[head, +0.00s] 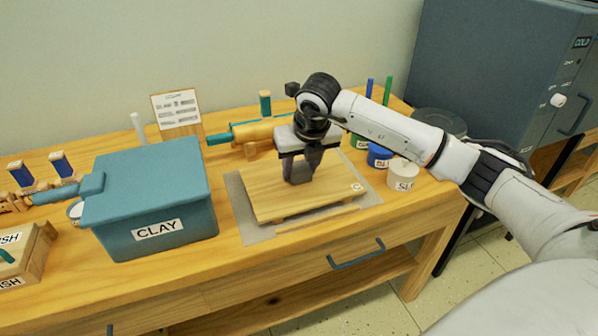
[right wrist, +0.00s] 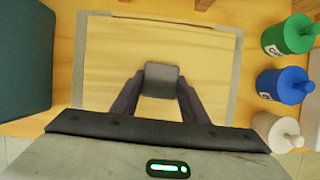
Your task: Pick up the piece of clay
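The piece of clay (right wrist: 161,79) is a small grey block. In the right wrist view it is between the two fingertips, which appear to touch it on both sides. My right gripper (head: 300,168) points down over the wooden board (head: 260,200) at the middle of the table. Its dark fingers partly hide the clay in the head view. I cannot tell whether the clay still touches the board. A teal bin labelled CLAY (head: 150,190) with its lid on stands left of the board. My left gripper is not in view.
White (head: 403,176), blue (head: 379,156) and green (head: 360,141) jars stand right of the board. A rolling pin (head: 255,131) and a sign card (head: 176,108) are behind it. A wooden box (head: 35,250) is at the far left. A large blue-grey kiln (head: 490,75) stands at right.

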